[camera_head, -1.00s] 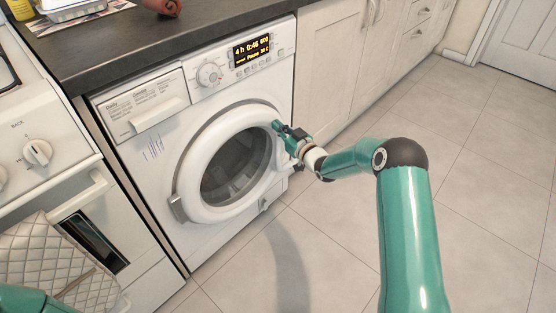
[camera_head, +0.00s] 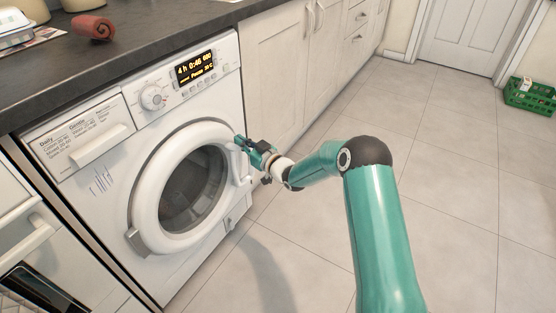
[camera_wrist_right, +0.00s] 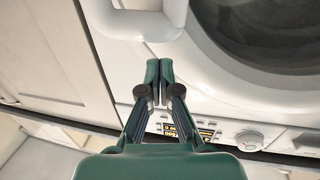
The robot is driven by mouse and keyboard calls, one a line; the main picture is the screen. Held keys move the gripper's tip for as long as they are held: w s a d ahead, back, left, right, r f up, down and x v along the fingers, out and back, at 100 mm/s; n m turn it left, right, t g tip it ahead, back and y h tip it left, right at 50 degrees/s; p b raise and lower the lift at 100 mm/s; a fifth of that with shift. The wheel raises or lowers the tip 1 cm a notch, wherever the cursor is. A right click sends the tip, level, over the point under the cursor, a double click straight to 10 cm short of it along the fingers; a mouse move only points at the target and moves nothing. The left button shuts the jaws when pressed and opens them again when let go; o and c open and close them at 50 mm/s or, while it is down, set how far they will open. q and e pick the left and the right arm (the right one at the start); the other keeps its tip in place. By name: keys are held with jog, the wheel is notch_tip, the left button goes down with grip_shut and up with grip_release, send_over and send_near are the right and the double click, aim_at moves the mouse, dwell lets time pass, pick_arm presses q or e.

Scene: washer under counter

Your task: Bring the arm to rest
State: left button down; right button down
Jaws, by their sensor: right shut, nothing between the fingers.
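The white washing machine (camera_head: 110,215) stands under the dark counter, its round door (camera_head: 147,205) seemingly shut and its display lit. My right arm reaches in from the lower right. Its green gripper (camera_head: 246,146) is at the right edge of the door rim, near the door handle. In the right wrist view the two fingertips (camera_wrist_right: 158,72) are together with nothing between them, in front of the machine's white front, with the white handle (camera_wrist_right: 140,22) just beyond them. Whether the gripper touches the machine is unclear. My left gripper is out of view.
The dark counter (camera_head: 140,45) runs above the machine and holds a rolled reddish cloth (camera_head: 92,28). Cream cabinets (camera_head: 275,75) continue to the right. The tiled floor (camera_head: 450,180) is open, with a green crate (camera_head: 530,96) at the far right.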

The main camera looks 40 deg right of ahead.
jog(key=s+d+p, duration=0.2)
jog(key=s+d, duration=0.2)
jog(key=s, duration=0.7)
jog(key=w+a+f+g+y, duration=0.1)
jog(key=a+f+y, duration=0.15)
jog(key=a, duration=0.85)
jog(key=s+a+f+m+g, duration=0.1)
jog(key=s+a+f+g, duration=0.35)
jog(key=a+f, duration=0.4)
jog(key=s+a+f+m+g+h, duration=0.15)
jog(key=s+f+g, duration=0.25)
jog(key=s, duration=0.5)
jog(key=s+a+f+m+g, duration=0.15)
jog(key=s+f+g, duration=0.25)
jog(key=s, duration=0.6)
jog(key=s+a+f+g, duration=0.3)
jog(key=s+f+g, duration=0.1)
jog(key=s, duration=0.5)
notch_tip(320, 180, up, 31)
jog(key=p, duration=3.1)
jog(key=shift+w+d+r+p, duration=0.15)
jog(key=shift+w+p, duration=0.05)
jog(key=shift+p, duration=0.1)
jog(key=shift+d+t, duration=0.1)
jog(key=shift+t, duration=0.15)
